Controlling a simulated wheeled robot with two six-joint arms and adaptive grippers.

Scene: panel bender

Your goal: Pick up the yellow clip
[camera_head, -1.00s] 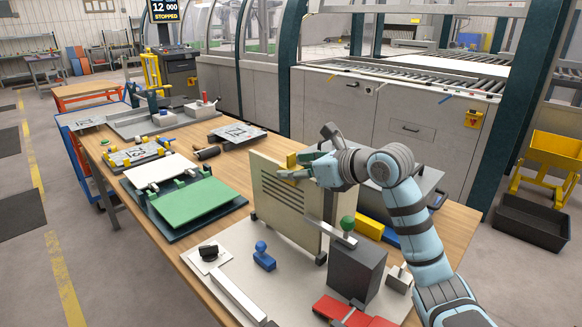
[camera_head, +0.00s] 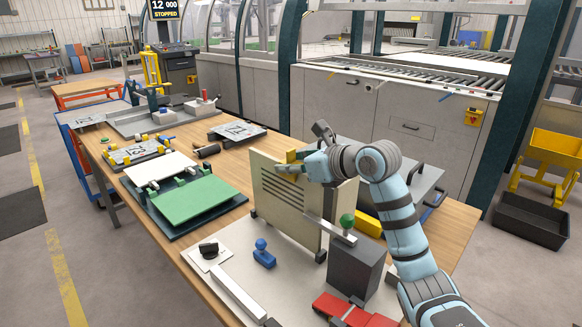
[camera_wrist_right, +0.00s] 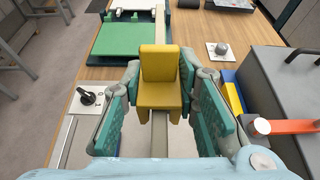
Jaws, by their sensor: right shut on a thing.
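The yellow clip (camera_wrist_right: 160,78) is between the two teal finger pads of my right gripper (camera_wrist_right: 162,96) in the right wrist view. The pads touch its sides, and the gripper is shut on it. In the head view the clip (camera_head: 292,156) shows in part at the top edge of the upright beige panel (camera_head: 285,205), with my right gripper (camera_head: 291,163) around it. I cannot tell whether the clip still touches the panel. My left gripper is not in view.
Below the panel stand a grey block (camera_head: 356,268) with a green knob and a blue toggle piece (camera_head: 263,255). A red piece (camera_head: 345,311) lies at the front. A green board (camera_head: 197,199) lies left of the panel. A grey case (camera_head: 425,183) stands behind my right arm.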

